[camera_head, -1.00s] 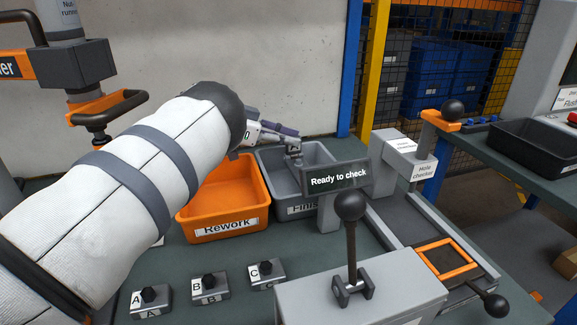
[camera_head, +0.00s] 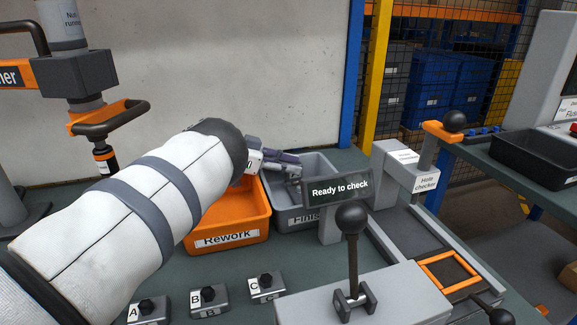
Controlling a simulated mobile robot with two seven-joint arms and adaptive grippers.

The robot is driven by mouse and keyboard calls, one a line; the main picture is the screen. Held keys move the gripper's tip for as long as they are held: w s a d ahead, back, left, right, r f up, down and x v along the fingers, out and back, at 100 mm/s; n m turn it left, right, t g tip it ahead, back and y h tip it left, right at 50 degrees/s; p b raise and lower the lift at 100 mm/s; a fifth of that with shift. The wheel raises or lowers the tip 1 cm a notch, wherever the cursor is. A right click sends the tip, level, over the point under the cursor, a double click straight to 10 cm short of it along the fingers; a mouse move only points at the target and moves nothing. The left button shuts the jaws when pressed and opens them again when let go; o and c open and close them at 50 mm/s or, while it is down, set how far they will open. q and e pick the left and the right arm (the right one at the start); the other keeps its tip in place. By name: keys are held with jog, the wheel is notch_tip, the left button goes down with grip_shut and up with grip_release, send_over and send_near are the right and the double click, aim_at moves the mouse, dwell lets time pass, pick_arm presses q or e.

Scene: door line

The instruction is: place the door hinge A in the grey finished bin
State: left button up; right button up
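The grey finished bin (camera_head: 283,219) stands in the middle of the bench, right of the orange rework bin, its label partly hidden by the "Ready to check" sign. My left gripper (camera_head: 295,172) reaches over the grey bin, its fingers at or inside the bin's left part. The fingers are small and partly overlapping, so I cannot tell whether they are open or shut. I cannot make out door hinge A in the gripper or in the bin. My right gripper is not in view.
The orange rework bin (camera_head: 228,237) is beside the grey bin. The "Ready to check" sign (camera_head: 338,190) and a black-knobbed lever (camera_head: 352,218) stand in front. The hole checker (camera_head: 402,168) is to the right. Buttons A, B and C (camera_head: 266,287) line the front.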

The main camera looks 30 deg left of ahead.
pick_arm(q)
jog(key=v, duration=0.6)
jog(key=shift+s+a+r+p, duration=0.15)
jog(key=shift+a+r+p, duration=0.05)
jog(key=shift+r+p, duration=0.15)
jog(key=shift+s+a, duration=0.25)
jog(key=shift+s, duration=0.15)
